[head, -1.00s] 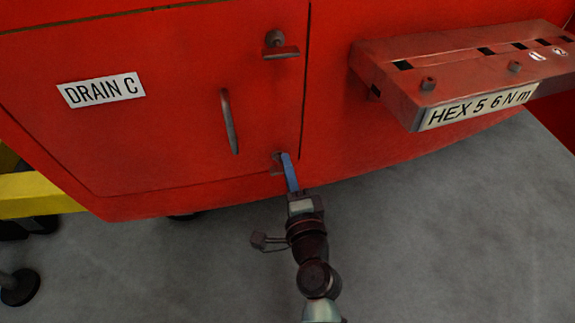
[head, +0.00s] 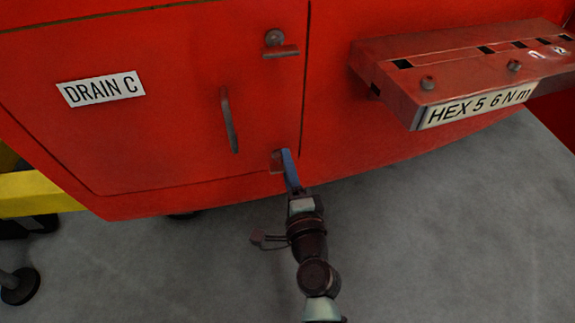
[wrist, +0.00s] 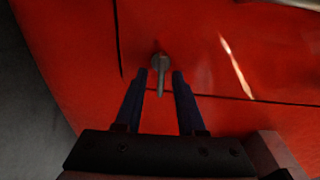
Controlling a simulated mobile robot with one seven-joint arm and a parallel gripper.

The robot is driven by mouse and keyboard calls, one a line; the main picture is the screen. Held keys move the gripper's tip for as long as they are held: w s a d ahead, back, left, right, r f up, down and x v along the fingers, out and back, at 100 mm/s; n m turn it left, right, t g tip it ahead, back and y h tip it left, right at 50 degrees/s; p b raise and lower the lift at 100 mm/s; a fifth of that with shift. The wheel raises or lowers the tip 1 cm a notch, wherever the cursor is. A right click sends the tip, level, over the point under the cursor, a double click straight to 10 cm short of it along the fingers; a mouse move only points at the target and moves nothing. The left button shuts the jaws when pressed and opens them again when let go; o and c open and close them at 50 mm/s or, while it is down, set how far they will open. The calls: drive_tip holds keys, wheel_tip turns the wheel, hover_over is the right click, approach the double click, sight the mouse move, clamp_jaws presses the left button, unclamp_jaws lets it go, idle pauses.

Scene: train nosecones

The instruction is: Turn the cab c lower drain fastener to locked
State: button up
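The drain C lower fastener (head: 276,163) sits at the lower right corner of the red drain C panel (head: 165,120), partly hidden by my fingers in the head view. In the wrist view the fastener (wrist: 161,63) has a round grey head with a narrow tab pointing down the picture. My gripper (wrist: 161,74) is open, its two blue fingers on either side of the tab, with a gap visible on both sides. In the head view my gripper (head: 288,152) reaches up to the fastener from below. Contact depth cannot be told.
An upper fastener (head: 275,40) with a flat tab (head: 281,52) sits above. A bar handle (head: 229,120) stands out left of the fasteners. A red shelf (head: 390,85) labelled HEX 5 6 N m juts out at right. A yellow beam (head: 40,195) is at left. Grey floor (head: 430,240) lies below.

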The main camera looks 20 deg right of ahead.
drive_tip(key=b+v, duration=0.2)
drive_tip(key=v, duration=1.1)
drive_tip(key=shift+w, duration=0.1)
idle(0.3)
